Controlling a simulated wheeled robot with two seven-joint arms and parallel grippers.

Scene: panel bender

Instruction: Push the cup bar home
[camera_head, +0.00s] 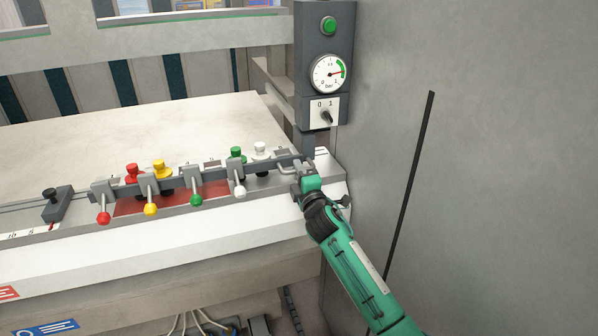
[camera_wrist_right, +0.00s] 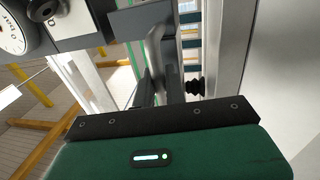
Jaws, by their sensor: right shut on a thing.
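The cup bar (camera_head: 215,175) is a long dark grey bar lying along the front of the machine table. Levers with red, yellow, green and white ball ends hang from it, and red, yellow, green and white knobs stand behind it. My right gripper (camera_head: 306,178) is at the bar's right end, shut on the bar's end handle (camera_head: 290,161); the fingertips are small and partly hidden. My left gripper is not in view.
A grey control post (camera_head: 323,85) with a green button, a gauge and a 0/1 switch stands just behind my right gripper. A tall grey panel (camera_head: 480,150) closes off the right side. A dark stop block (camera_head: 57,203) sits on the scale at left. The pale table (camera_head: 130,135) is clear.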

